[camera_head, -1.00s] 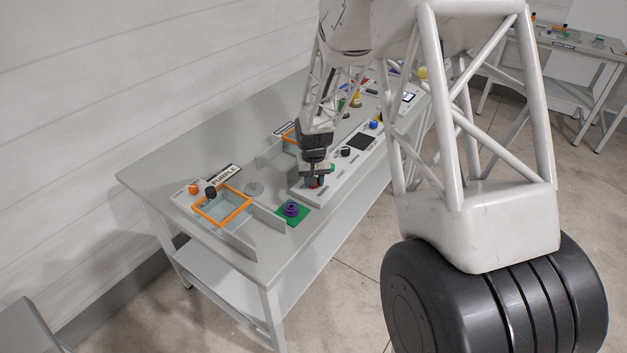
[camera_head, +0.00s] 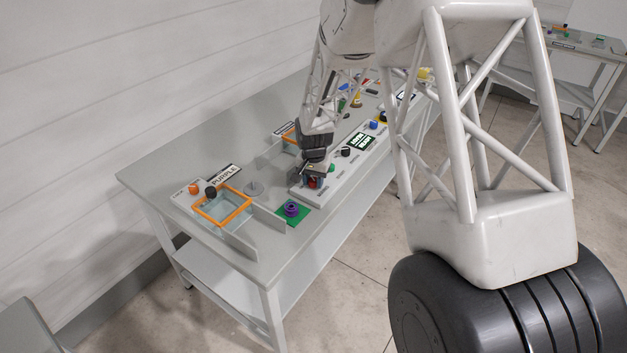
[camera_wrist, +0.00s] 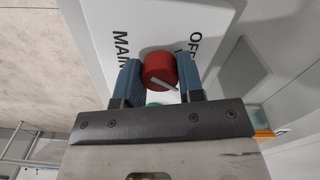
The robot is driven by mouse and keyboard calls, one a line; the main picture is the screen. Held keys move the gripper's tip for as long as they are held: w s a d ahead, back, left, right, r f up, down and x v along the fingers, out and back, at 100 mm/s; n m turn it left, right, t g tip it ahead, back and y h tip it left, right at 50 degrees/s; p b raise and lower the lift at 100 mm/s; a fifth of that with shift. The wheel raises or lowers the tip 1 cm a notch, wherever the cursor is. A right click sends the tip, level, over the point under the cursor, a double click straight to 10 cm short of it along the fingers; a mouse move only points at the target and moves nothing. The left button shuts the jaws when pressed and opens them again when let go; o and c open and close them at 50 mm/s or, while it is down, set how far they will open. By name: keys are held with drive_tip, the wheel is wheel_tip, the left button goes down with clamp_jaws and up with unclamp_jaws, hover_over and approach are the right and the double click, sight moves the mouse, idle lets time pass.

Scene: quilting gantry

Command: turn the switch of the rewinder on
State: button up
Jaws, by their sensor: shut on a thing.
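The red rotary switch knob (camera_wrist: 158,68) with a pale pointer line sits between the two blue fingers of my gripper (camera_wrist: 160,82) in the wrist view. The fingers are shut on it. The plate beside it reads "MAIN" and "OFF"; another label is partly hidden by a finger. The pointer slants away from "OFF", toward the lower right. In the head view my gripper (camera_head: 313,178) is down at the near end of the grey control panel (camera_head: 341,180), with a bit of red showing under it. The panel's display (camera_head: 361,142) is lit with green and white.
An orange-rimmed bin (camera_head: 243,212) and a purple spool-like part (camera_head: 291,209) on a green pad stand left of and in front of the panel. A black knob (camera_head: 346,151) and a blue knob (camera_head: 373,125) stand farther along it.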

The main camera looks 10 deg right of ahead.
sight(314, 179)
drive_tip(key=o, duration=0.9)
drive_tip(key=shift+r, duration=0.1)
drive_tip(key=shift+r, duration=3.8)
drive_tip(key=shift+r, duration=0.15)
